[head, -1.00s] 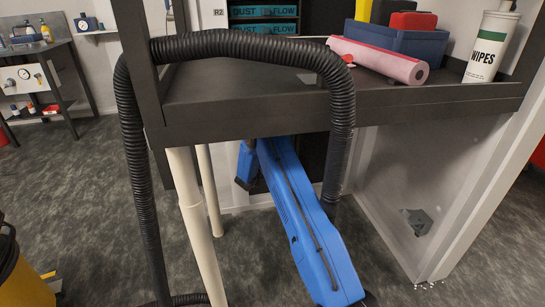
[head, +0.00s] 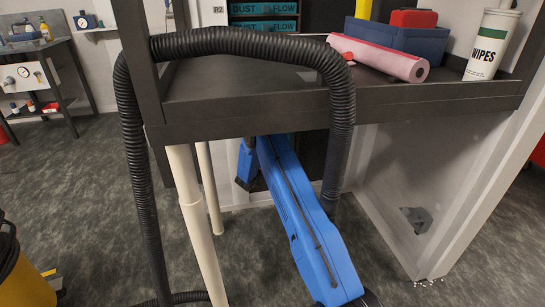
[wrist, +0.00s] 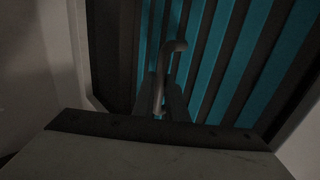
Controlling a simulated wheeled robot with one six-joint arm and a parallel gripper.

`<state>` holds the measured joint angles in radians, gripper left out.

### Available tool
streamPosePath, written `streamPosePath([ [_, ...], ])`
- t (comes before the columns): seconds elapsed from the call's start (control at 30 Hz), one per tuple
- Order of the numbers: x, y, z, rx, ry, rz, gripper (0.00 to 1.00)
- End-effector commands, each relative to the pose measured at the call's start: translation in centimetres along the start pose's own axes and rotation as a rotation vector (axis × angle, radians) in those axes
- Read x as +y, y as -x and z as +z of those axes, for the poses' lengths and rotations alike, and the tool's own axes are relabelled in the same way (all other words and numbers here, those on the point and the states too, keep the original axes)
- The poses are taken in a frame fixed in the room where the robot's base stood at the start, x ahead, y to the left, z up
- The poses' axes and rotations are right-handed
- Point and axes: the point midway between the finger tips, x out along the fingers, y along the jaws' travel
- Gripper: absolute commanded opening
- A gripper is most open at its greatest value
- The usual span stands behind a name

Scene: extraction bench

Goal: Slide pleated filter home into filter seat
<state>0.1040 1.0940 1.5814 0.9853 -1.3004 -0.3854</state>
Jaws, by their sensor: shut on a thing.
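The pleated filter (wrist: 205,75) fills the upper middle and right of the wrist view, with teal pleats between dark bands. A grey bent handle (wrist: 174,47) stands in front of its face. My gripper (wrist: 163,95) is shut on this handle, close to the pleats. A dark frame edge (wrist: 97,85) runs along the left of the filter, perhaps the filter seat. The picture is dim, and I cannot tell how deep the filter sits. In the head view my blue arm reaches under the bench, and the bench and hose hide my gripper and the filter.
A dark bench (head: 240,115) overhangs my arm. A black ribbed hose (head: 250,45) loops over it and hangs beside my arm. Pale pipes (head: 196,230) stand to the left. A pink roll (head: 385,60), blue bin (head: 400,40) and wipes tub (head: 488,50) are on top.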

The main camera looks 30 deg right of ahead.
Motion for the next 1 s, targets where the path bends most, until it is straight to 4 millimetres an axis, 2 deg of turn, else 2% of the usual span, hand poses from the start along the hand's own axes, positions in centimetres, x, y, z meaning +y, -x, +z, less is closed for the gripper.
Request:
streamPosePath([
  [0.27, 0.0, 0.0, 0.0, 0.001, -0.002, 0.000, 0.00],
  [0.3, 0.0, 0.0, 0.0, 0.001, -0.002, 0.000, 0.17],
  [0.37, 0.0, 0.0, 0.0, 0.001, -0.001, 0.000, 0.31],
  [0.4, 0.0, 0.0, 0.0, 0.001, -0.001, 0.000, 0.34],
  [0.77, 0.0, 0.6, 0.2, -0.002, 0.001, -0.001, 0.34],
  [0.87, -0.1, 1.7, 0.1, -0.002, 0.000, -0.002, 0.34],
  [1.0, -0.1, 4.1, 0.1, -0.001, 0.001, -0.003, 0.34],
])
